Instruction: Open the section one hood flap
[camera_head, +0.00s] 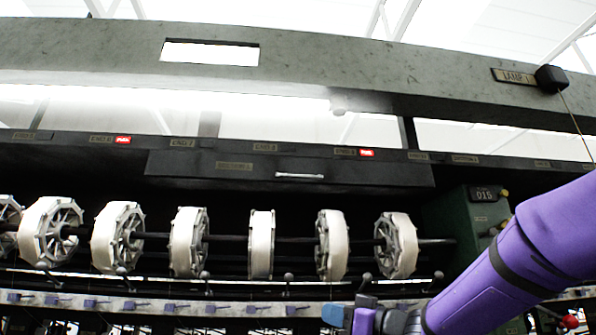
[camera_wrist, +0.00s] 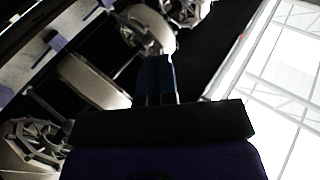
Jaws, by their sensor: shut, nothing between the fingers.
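The hood flap (camera_head: 390,172) is a long dark panel under the hood beam, above the reels. It hangs closed, as far as I can see. A small plate (camera_head: 235,165) on its left part has lettering too small to read surely. A pale bar handle (camera_head: 299,175) sits near its lower middle. My gripper (camera_wrist: 156,65) is shut and empty, its blue fingers together in the wrist view. In the head view my arm comes in from the lower right, with its end low in the picture, below the flap and apart from it. The handle is not identifiable in the wrist view.
Several white reels (camera_head: 261,245) stand in a row on a dark shaft below the flap. Below the reels runs a rail (camera_head: 130,305) with small fittings.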

